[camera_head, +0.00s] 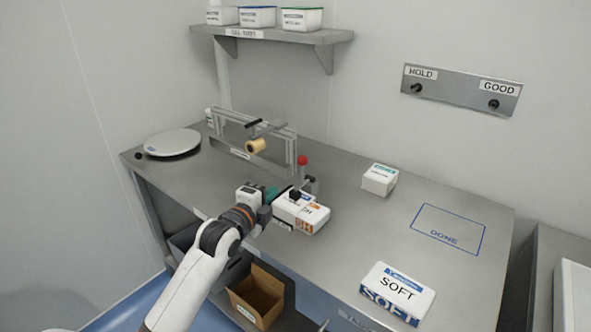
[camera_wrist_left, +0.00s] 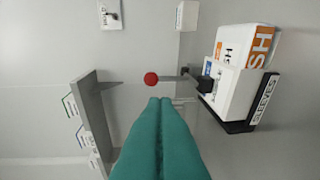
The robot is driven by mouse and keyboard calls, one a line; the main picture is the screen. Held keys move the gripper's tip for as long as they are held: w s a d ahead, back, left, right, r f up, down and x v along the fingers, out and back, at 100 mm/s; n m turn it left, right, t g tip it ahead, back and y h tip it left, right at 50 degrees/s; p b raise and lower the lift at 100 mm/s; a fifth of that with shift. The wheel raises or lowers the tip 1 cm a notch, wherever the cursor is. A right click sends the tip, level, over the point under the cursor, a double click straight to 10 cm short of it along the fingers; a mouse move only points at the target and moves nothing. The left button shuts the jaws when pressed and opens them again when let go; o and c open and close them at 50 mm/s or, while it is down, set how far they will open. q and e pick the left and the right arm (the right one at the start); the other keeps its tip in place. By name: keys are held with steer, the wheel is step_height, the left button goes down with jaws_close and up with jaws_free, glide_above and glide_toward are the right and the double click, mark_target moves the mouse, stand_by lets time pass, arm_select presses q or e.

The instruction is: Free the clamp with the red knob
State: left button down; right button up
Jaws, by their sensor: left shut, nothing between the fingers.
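The clamp (camera_head: 312,183) stands on the bench with its red knob (camera_head: 303,160) on top. In the left wrist view the red knob (camera_wrist_left: 151,79) is at the end of a grey bar. The bar leads to a black pad (camera_wrist_left: 204,85) that reaches the white and orange pack (camera_head: 303,216). I cannot tell how hard it presses. The pack (camera_wrist_left: 232,88) lies in a black holder labelled SLEEVES (camera_wrist_left: 262,100). My left gripper (camera_head: 279,192) is left of the clamp, partly hidden. Its teal fingers (camera_wrist_left: 160,102) are shut and empty, just short of the knob.
A metal frame with a tan roll (camera_head: 255,146) stands behind my left gripper. A small white box (camera_head: 379,179) and a SOFT pack (camera_head: 398,290) lie to the right, beside the bare DONE outline (camera_head: 448,230). A HOLD/GOOD switch panel (camera_head: 460,92) is on the wall.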

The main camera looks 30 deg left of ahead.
mark_target(301, 164)
arm_select(q)
steer(key=shift+w, duration=0.1)
